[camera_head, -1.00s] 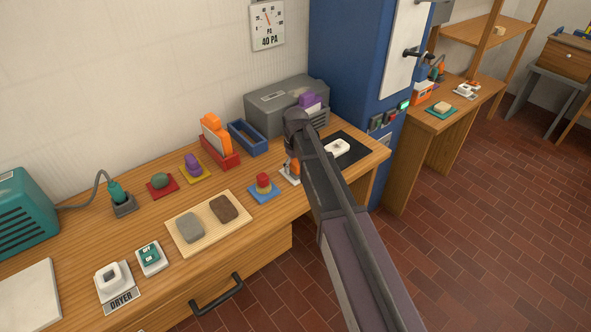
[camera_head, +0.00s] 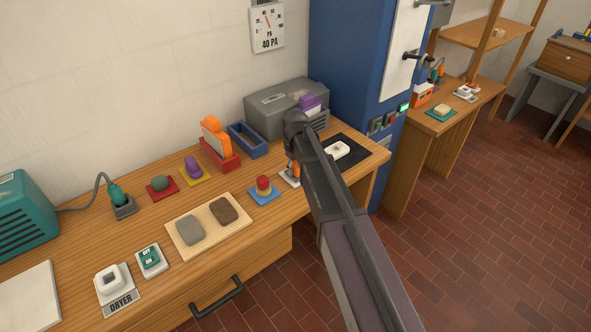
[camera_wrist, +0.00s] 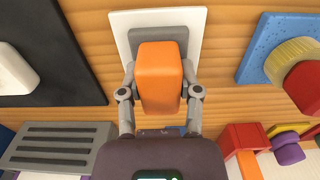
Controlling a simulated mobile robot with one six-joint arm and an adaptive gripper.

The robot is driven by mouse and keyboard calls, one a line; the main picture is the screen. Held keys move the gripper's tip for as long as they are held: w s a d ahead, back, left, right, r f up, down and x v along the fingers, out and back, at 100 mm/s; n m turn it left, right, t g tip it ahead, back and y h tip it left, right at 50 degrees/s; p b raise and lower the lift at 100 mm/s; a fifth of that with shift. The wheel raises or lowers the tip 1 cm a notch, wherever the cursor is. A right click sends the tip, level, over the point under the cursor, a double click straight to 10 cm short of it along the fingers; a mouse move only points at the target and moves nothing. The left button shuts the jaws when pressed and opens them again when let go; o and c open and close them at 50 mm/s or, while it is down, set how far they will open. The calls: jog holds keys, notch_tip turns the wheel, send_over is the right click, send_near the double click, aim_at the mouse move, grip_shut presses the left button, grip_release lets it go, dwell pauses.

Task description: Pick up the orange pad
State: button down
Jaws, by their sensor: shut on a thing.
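The orange pad (camera_wrist: 160,78) is a rounded orange block in the middle of the wrist view. The two grey fingers of my gripper (camera_wrist: 160,92) are closed on its left and right sides. Behind the pad are a grey block (camera_wrist: 188,44) and a white plate (camera_wrist: 125,24). I cannot tell whether the pad touches the grey block. In the head view a bit of the pad (camera_head: 291,168) shows beside my arm, above the white plate (camera_head: 287,180). My fingers are mostly hidden there.
A blue plate with a red-topped piece (camera_head: 263,184) lies left of the pad. A black mat (camera_head: 367,146) with a white piece (camera_head: 338,150) lies to the right. A red holder with orange pieces (camera_head: 222,158) and a grey machine (camera_head: 272,101) stand behind.

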aim_at(296, 164)
jog(key=shift+r, duration=0.1)
notch_tip(296, 164, up, 3)
jog(key=p, duration=0.3)
jog(key=shift+r, duration=0.15)
jog(key=s+d+r+p, duration=0.1)
jog(key=s+d+p, duration=0.1)
jog(key=s, duration=1.3)
jog(key=shift+s+d+r, duration=0.25)
jog(key=shift+s+d, duration=0.05)
jog(key=shift+d, duration=0.4)
jog(key=c, duration=1)
grip_release()
grip_shut()
